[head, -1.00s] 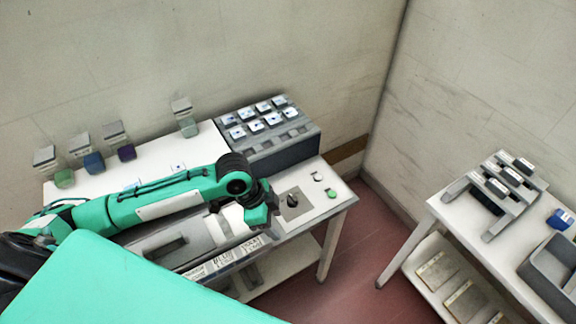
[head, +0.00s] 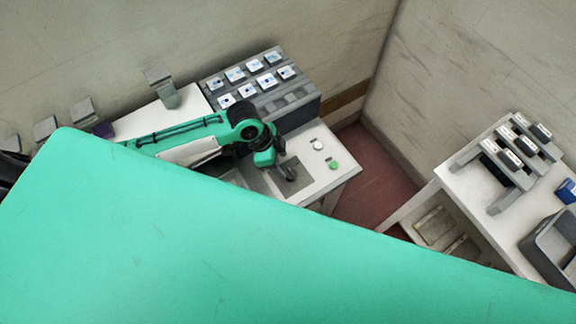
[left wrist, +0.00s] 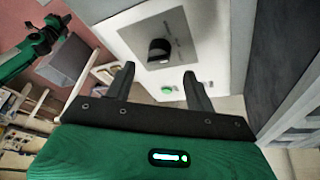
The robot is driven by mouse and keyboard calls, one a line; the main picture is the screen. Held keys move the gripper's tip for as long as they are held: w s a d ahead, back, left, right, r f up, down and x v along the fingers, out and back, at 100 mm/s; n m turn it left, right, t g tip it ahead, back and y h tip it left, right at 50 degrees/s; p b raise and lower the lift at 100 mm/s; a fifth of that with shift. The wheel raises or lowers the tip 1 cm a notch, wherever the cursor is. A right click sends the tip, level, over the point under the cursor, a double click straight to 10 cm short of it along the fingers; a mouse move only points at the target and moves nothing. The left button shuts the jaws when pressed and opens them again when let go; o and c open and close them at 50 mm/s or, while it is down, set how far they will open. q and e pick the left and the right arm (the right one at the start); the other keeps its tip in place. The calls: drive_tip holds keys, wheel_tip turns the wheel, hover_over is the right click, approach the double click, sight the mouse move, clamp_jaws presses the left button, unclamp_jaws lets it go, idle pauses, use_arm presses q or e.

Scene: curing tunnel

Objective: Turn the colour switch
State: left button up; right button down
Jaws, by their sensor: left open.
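The colour switch is a dark knob (left wrist: 160,50) on a square grey plate (left wrist: 190,24), set in the white table top. In the head view it is partly hard to separate from my gripper, and the grey plate (head: 305,178) shows around it. My left gripper (left wrist: 159,70) is open and empty, its two dark fingers pointing toward the switch, with the knob in the gap's line just beyond the fingertips. I cannot tell whether they touch it. In the left wrist view a green arm of mine (left wrist: 35,50) shows at the upper left; its gripper's state is unclear.
A green button (head: 334,165) and a white button (head: 318,145) sit right of the switch. A grey rack of pale tiles (head: 300,117) stands behind. A second table (head: 480,215) with grey stands and a bin (head: 552,250) is at right. My green body part hides the front.

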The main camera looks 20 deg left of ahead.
sight(289, 172)
use_arm(q)
drive_tip(key=shift+p+x, duration=0.65)
drive_tip(key=shift+x, duration=2.45)
drive_tip(key=c, duration=1)
